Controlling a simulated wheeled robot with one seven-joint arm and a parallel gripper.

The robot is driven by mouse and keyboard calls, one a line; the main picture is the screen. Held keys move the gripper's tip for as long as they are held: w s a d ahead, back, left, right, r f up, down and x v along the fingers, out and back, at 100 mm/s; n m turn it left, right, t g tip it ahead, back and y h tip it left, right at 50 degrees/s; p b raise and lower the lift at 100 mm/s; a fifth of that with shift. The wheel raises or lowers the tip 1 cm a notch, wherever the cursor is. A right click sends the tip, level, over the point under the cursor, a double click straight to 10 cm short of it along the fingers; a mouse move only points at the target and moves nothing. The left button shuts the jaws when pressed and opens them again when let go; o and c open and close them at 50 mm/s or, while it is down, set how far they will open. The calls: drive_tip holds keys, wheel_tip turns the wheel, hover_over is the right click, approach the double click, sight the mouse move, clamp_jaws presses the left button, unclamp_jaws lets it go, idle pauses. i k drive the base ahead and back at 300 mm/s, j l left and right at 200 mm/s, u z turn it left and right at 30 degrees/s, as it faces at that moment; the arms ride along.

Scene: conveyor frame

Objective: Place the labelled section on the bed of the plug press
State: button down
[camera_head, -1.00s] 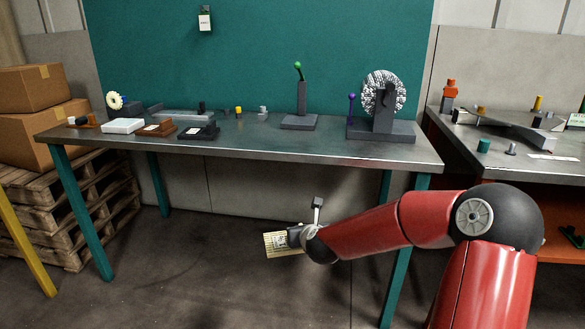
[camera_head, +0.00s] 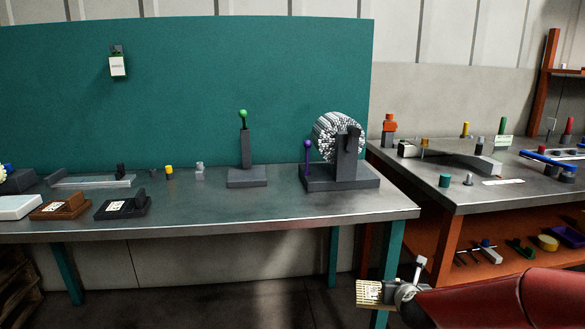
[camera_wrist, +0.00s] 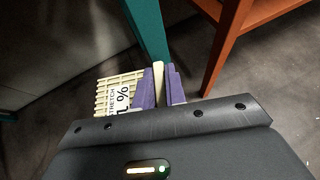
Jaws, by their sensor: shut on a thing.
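The labelled section is a cream gridded piece (camera_head: 368,291) with a white label, held low in front of the bench's right end. It also shows in the wrist view (camera_wrist: 112,92), where part of the label reads "STRETCH" and "%". My gripper (camera_head: 388,291) is shut on it; its purple fingers (camera_wrist: 160,88) pinch a cream edge. On the bench, a grey post with a green knob (camera_head: 245,150) stands on a flat base. To its right, a ribbed white drum (camera_head: 335,137) sits on a grey base with a purple-knobbed lever (camera_head: 308,158). I cannot tell which is the plug press.
The steel bench (camera_head: 300,212) has a clear front strip. Brown (camera_head: 60,206) and black (camera_head: 122,205) labelled blocks lie at its left. A second bench (camera_head: 480,190) with an orange shelf stands right. A teal leg (camera_wrist: 150,35) is close behind the held section.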

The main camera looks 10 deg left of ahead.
sight(247, 176)
drive_tip(key=j+z, duration=0.2)
drive_tip(key=j, duration=0.65)
drive_tip(key=j+z, duration=0.2)
drive_tip(key=j, duration=0.65)
drive_tip(key=k+j+z, duration=0.2)
drive_tip(key=j, duration=0.6)
drive_tip(key=i, duration=0.1)
